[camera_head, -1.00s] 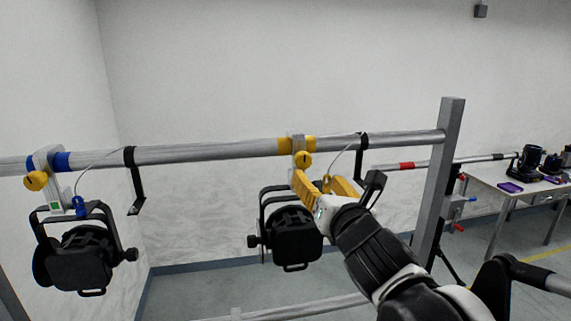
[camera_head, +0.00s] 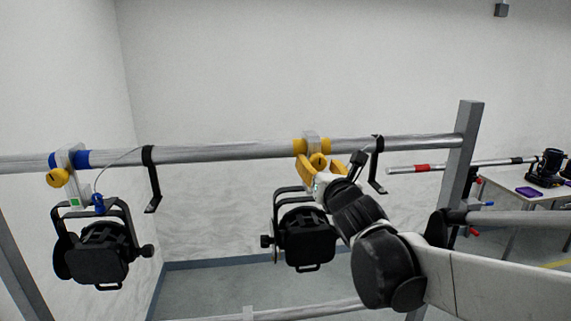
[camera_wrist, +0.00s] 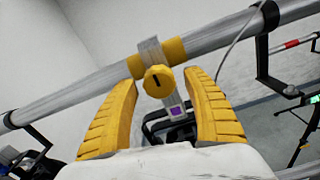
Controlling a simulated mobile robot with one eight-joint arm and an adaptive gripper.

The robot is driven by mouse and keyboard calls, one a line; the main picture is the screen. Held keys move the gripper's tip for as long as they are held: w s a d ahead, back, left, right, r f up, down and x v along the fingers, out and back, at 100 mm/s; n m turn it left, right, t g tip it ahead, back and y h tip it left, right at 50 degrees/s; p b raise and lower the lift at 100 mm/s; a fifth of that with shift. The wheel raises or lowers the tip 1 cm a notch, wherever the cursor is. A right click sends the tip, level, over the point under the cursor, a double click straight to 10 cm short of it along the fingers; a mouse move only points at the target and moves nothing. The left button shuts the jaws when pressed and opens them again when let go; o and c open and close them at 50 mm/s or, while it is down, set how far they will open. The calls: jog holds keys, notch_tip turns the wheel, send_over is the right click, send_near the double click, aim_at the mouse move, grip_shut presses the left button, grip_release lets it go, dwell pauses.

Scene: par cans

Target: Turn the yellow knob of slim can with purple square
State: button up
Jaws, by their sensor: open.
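The slim can with the purple square (camera_wrist: 177,112) hangs from the pipe by a grey clamp between yellow bands. Its black body (camera_head: 307,238) shows in the head view, below and left of my arm. Its yellow knob (camera_wrist: 159,81) faces the wrist camera, with a dark slot in it, and it also shows in the head view (camera_head: 318,160). My gripper (camera_wrist: 168,88) is open, with one yellow finger to each side of the knob in the wrist picture. No contact with the knob shows. In the head view my wrist hides part of the gripper (camera_head: 319,167).
Another can (camera_head: 98,252), with a green square and yellow knob, hangs at the left between blue bands. The horizontal pipe (camera_head: 220,153) meets a grey post (camera_head: 463,150) on the right. Black straps (camera_head: 377,165) hang from it. A table (camera_head: 500,192) stands at the far right.

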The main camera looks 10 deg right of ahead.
jog(key=shift+s, duration=0.1)
jog(key=c, duration=1.2)
jog(key=shift+m, duration=0.5)
